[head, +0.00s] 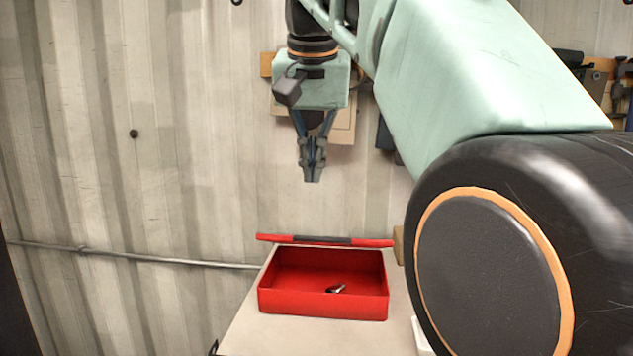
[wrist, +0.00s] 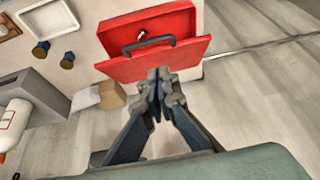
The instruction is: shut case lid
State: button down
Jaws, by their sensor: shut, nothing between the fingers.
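The red case (head: 322,303) stands open on the bench, its tray facing me, with a small dark metallic item (head: 336,288) inside. Its lid (head: 270,238) stands raised at the back edge, seen nearly edge-on, with a dark handle in the middle. In the wrist view the lid (wrist: 130,68) and its dark handle (wrist: 148,46) lie just beyond the fingertips, with the case (wrist: 180,24) behind. My gripper (head: 312,178) is shut and empty, pointing down above the case and lid. It also shows in the wrist view (wrist: 158,76); whether it touches the lid there is hard to tell, but the head view shows a gap.
The bench (head: 238,335) is bare left of the case. A cardboard box (wrist: 112,96), a white bottle (wrist: 14,125), two blue-and-yellow items (wrist: 41,48) and a white tray (wrist: 50,20) lie to one side. A corrugated wall (head: 170,150) with a rail stands behind.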

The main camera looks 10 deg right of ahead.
notch_tip(320, 180, up, 2)
send_over(320, 239)
jog(key=shift+h, duration=0.4)
jog(key=f, duration=0.7)
jog(key=f+b, duration=0.1)
jog(key=f, duration=0.2)
jog(key=shift+w+f, duration=0.3)
jog(key=shift+f, duration=0.1)
jog(key=shift+s+f, duration=0.3)
jog(key=shift+f, duration=0.55)
jog(key=shift+f, duration=0.15)
